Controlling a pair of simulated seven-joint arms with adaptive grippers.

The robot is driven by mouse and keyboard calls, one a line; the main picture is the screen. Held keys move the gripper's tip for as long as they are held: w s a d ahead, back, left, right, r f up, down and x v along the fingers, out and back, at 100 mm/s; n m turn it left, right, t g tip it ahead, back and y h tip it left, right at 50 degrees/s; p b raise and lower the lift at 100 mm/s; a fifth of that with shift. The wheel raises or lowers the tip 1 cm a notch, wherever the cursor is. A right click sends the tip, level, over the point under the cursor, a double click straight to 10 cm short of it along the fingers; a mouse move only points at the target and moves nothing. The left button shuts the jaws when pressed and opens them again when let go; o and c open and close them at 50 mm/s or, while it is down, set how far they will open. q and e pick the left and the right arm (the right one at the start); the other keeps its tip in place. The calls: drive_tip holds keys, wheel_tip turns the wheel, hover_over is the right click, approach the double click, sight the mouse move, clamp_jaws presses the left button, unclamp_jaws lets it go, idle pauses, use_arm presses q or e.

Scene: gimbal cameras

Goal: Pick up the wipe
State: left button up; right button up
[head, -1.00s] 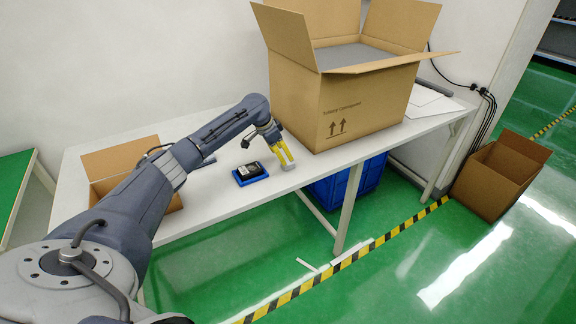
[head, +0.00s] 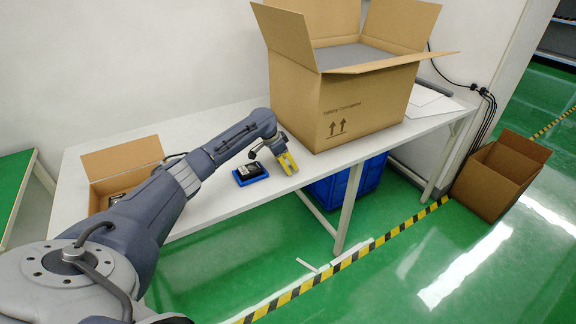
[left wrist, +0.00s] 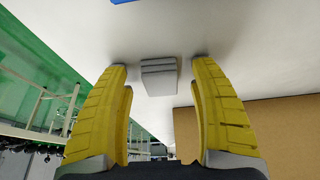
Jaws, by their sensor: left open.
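The wipe (left wrist: 159,77) shows in the left wrist view as a small pale grey, layered block lying on the white table. My left gripper (left wrist: 160,67) has its yellow fingers spread, one to each side of the wipe in the picture, with visible gaps. I cannot tell how far the fingertips reach down beside it. In the head view my left gripper (head: 288,165) is low over the table near its front edge, and the wipe is hidden by the fingers. My right gripper is not in view.
The white table (head: 225,200) holds a black device in a blue tray (head: 250,174) left of the gripper. A large open carton (head: 345,105) stands close on the right. A smaller open box (head: 122,165) sits at the left, partly behind my arm.

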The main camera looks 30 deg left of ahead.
use_arm(q)
drive_tip(key=c, duration=1)
wheel_tip(320, 180, up, 20)
idle(0.5)
drive_tip(key=shift+o, duration=1.4)
drive_tip(key=c, duration=0.5)
